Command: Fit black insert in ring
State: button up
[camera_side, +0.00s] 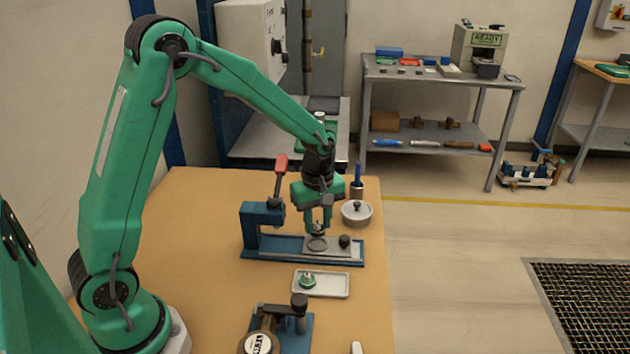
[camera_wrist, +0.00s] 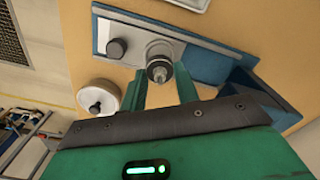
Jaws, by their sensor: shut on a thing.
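My gripper (camera_side: 318,226) points down over the metal plate of the blue fixture, its fingers shut on the black insert (camera_side: 318,234). In the wrist view the insert (camera_wrist: 158,71) is a small dark round piece with a paler tip, between the two green fingers (camera_wrist: 161,82). The grey ring (camera_side: 316,244) lies on the plate directly below the insert. In the wrist view the ring (camera_wrist: 166,48) shows just beyond the insert, partly hidden by it. I cannot tell whether the insert touches the ring or stands just above it.
A black knob (camera_side: 345,240) stands on the plate right of the ring. The blue fixture (camera_side: 262,248) has a red-handled clamp (camera_side: 280,172) at its left. A lidded round pot (camera_side: 356,213) stands behind. In front, a white tray (camera_side: 335,285) holds a green-and-silver part (camera_side: 307,281).

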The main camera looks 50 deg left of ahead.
jog(key=shift+f, duration=1.9)
dwell(2.4)
jog(key=o, duration=1)
jog(key=shift+o, duration=0.6)
jog(key=shift+o, duration=0.8)
jog(key=shift+r, duration=0.2)
jog(key=shift+r, duration=3.35)
